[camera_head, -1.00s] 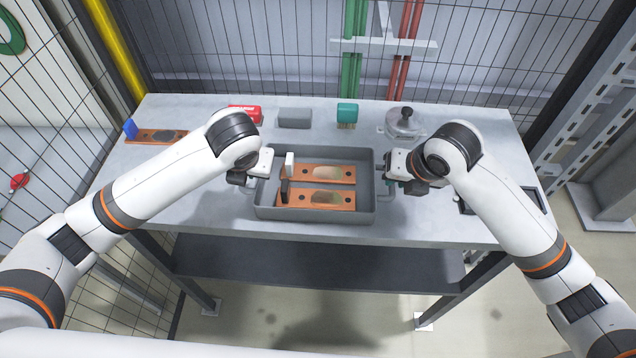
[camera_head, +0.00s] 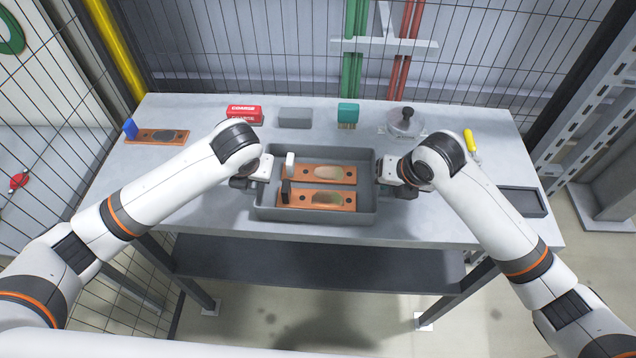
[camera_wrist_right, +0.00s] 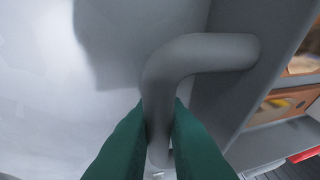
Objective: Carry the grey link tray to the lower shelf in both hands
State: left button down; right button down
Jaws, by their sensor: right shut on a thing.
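The grey link tray (camera_head: 315,217) is on the table top in front of me; I cannot tell whether it is lifted clear. My right gripper (camera_head: 397,191) is at the tray's right end. In the right wrist view its green fingers (camera_wrist_right: 160,130) are shut on the grey bent handle (camera_wrist_right: 205,50). My left gripper (camera_head: 245,183) is at the tray's left end; its fingers are too hidden to read. The lower shelf (camera_head: 320,264) is dark and empty under the table.
Along the back of the table (camera_head: 190,195) stand a red box (camera_head: 244,115), a grey block (camera_head: 295,118), a teal brush (camera_head: 348,114) and a round lidded dish (camera_head: 406,122). Another copper link (camera_head: 160,136) lies at the left. A yellow-handled tool (camera_head: 470,141) and a dark flat tray (camera_head: 522,202) are at the right.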

pick_arm(q)
jog(key=shift+w+r, duration=0.15)
jog(key=shift+r, duration=0.15)
pick_arm(e)
jog(key=shift+w+r, duration=0.15)
jog(key=shift+r, duration=0.15)
